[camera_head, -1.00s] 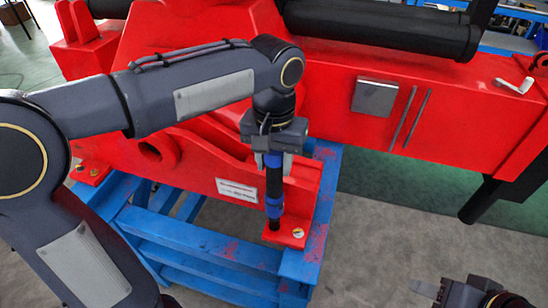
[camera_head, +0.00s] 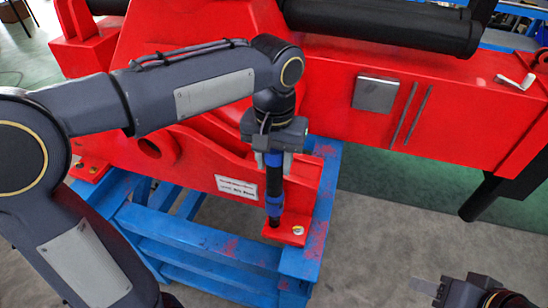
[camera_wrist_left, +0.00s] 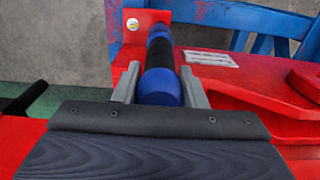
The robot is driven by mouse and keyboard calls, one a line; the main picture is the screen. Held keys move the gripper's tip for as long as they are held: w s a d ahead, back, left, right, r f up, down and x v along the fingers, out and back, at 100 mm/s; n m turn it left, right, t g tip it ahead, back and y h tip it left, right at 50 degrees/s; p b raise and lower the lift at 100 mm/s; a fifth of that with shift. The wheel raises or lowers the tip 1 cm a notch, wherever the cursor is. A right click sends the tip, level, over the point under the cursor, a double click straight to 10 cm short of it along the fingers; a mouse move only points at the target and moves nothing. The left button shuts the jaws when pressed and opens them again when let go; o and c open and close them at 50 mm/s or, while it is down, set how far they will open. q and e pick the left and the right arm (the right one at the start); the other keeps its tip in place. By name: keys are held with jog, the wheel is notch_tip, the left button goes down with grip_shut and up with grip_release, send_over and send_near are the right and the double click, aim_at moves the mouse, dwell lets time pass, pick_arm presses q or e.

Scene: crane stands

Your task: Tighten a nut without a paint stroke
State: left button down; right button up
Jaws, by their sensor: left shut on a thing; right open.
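My left gripper (camera_head: 274,158) is shut on a blue and black cylindrical tool (camera_head: 274,190), held nearly upright with its black tip down at the red foot plate (camera_head: 290,222). The tip hides whatever is under it; I cannot tell whether it touches. A nut with pale and yellowish marking (camera_head: 298,230) sits on the plate just right of the tip. In the left wrist view the tool (camera_wrist_left: 160,58) runs between the fingers, and the marked nut (camera_wrist_left: 132,24) shows to its left. My right gripper (camera_head: 432,290) is open at the bottom right, partly out of frame.
The red crane body (camera_head: 450,110) fills the upper view. A blue stand (camera_head: 210,236) carries it. Yellowish fasteners (camera_head: 93,169) show on another red foot at the left. A small white handle-like part (camera_head: 516,82) lies on the crane at the right. The floor (camera_head: 390,225) beside the stand is clear.

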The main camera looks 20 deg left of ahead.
pick_arm(q)
jog(key=shift+f+b, duration=0.3)
jog(key=shift+f, duration=0.2)
jog(key=shift+f+p, duration=0.15)
jog(key=shift+p, duration=0.55)
dwell(3.2)
